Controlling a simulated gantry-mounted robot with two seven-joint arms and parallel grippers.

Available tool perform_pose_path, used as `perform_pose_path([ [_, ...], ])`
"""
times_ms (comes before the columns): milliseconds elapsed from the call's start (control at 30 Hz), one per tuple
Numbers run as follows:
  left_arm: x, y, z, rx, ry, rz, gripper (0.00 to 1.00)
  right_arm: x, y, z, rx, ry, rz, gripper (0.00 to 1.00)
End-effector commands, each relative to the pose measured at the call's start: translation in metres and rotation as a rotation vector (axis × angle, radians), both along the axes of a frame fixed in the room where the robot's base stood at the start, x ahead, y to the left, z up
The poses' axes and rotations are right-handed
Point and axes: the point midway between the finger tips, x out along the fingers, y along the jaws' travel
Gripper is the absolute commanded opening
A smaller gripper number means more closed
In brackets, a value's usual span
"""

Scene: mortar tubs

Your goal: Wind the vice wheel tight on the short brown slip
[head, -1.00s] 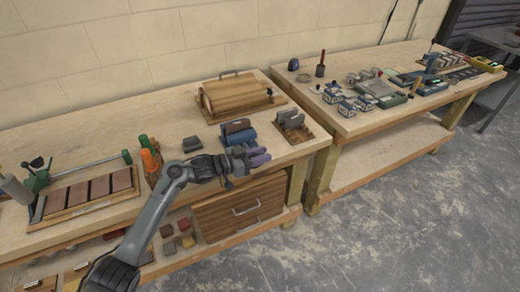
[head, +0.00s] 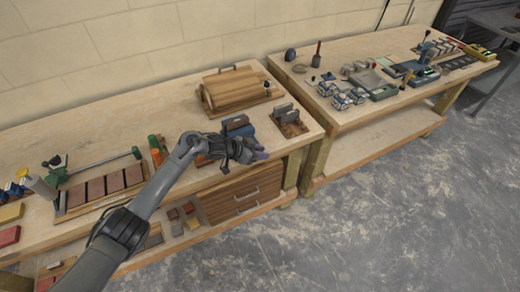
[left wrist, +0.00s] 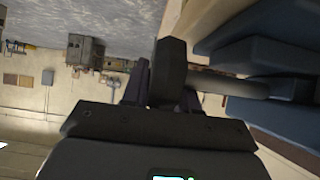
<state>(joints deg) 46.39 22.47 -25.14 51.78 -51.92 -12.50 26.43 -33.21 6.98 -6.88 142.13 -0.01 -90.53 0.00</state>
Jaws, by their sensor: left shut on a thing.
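The blue vice (head: 243,131) stands near the front edge of the near bench; in the left wrist view its dark blue body (left wrist: 265,55) fills the right side. A dark brownish-grey slip (head: 235,121) shows at its top, partly hidden by my wrist; I cannot tell how firmly it is held. My left gripper (head: 261,153) is at the vice's front, over the bench edge. In the left wrist view the gripper (left wrist: 160,90) is shut on the dark round wheel (left wrist: 170,65), whose thick shaft (left wrist: 225,84) runs right into the vice. My right gripper is out of view.
A wooden rack with grey pieces (head: 288,115) stands just right of the vice. A second bench (head: 380,130) is to the right, past a narrow gap.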

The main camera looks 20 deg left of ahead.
Motion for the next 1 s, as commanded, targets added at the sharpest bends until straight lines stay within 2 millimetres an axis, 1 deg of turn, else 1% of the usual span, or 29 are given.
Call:
perform_pose_path([
  [300,0.0,-0.002,0.001,-0.001,-0.001,-0.004,0.0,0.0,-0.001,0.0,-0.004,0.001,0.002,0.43],
  [333,0.0,-0.002,0.001,-0.001,-0.001,-0.004,0.3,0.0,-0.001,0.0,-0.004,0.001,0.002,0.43],
  [467,0.0,-0.002,0.001,-0.001,0.0,-0.003,0.49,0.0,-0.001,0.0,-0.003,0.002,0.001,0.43],
  [767,0.0,0.0,0.001,0.0,0.0,-0.001,0.49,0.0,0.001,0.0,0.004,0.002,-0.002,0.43],
  [867,-0.003,0.003,0.003,0.0,0.0,-0.001,0.49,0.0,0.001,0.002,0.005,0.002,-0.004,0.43],
  [1000,-0.011,0.011,0.013,0.0,-0.001,-0.001,0.49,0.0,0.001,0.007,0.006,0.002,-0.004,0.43],
])
